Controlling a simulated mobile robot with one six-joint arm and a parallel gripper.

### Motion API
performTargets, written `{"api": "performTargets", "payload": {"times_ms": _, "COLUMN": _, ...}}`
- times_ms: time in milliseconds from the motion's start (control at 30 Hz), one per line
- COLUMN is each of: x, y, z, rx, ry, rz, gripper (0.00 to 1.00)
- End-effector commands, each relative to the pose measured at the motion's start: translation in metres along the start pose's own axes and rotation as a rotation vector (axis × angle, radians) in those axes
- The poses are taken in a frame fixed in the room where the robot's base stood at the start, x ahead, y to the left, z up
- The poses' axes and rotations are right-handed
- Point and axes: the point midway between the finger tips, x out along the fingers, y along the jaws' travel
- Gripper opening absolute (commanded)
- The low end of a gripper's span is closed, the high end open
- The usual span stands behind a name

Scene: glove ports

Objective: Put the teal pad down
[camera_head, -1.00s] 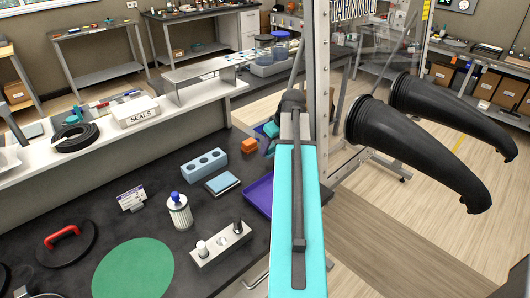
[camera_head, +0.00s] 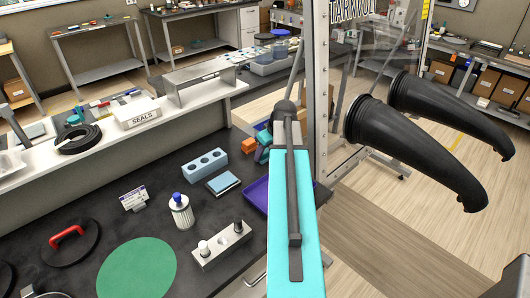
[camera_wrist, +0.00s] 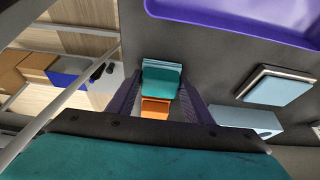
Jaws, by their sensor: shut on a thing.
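The teal pad (camera_wrist: 162,82) sits between my gripper's fingertips (camera_wrist: 160,88) in the wrist view, and my gripper is shut on it. In the head view, my gripper (camera_head: 264,148) is at the far end of the dark bench, partly hidden by my own arm; only a little teal shows there. An orange block (camera_head: 249,145) is close beside the gripper. In the wrist view the orange block (camera_wrist: 155,108) appears directly below the pad; I cannot tell whether they touch, or whether the pad touches the bench.
A purple tray (camera_head: 258,193) lies near the gripper. A blue block with holes (camera_head: 205,165), a blue-topped pad (camera_head: 223,183) and a metal holder (camera_head: 222,246) stand on the dark bench (camera_head: 165,213). A clear panel and black glove sleeves (camera_head: 420,150) are at right.

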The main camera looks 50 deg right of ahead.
Motion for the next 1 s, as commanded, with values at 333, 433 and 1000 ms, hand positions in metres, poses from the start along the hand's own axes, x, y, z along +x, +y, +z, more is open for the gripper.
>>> {"api": "performTargets", "payload": {"times_ms": 333, "x": 0.002, "y": 0.000, "z": 0.001, "rx": 0.000, "ry": 0.000, "rz": 0.000, "gripper": 0.65}}
{"api": "performTargets", "payload": {"times_ms": 433, "x": 0.002, "y": 0.000, "z": 0.001, "rx": 0.000, "ry": 0.000, "rz": 0.000, "gripper": 0.65}}
{"api": "performTargets", "payload": {"times_ms": 1000, "x": -0.016, "y": 0.000, "z": 0.002, "rx": 0.000, "ry": 0.001, "rz": 0.001, "gripper": 0.65}}
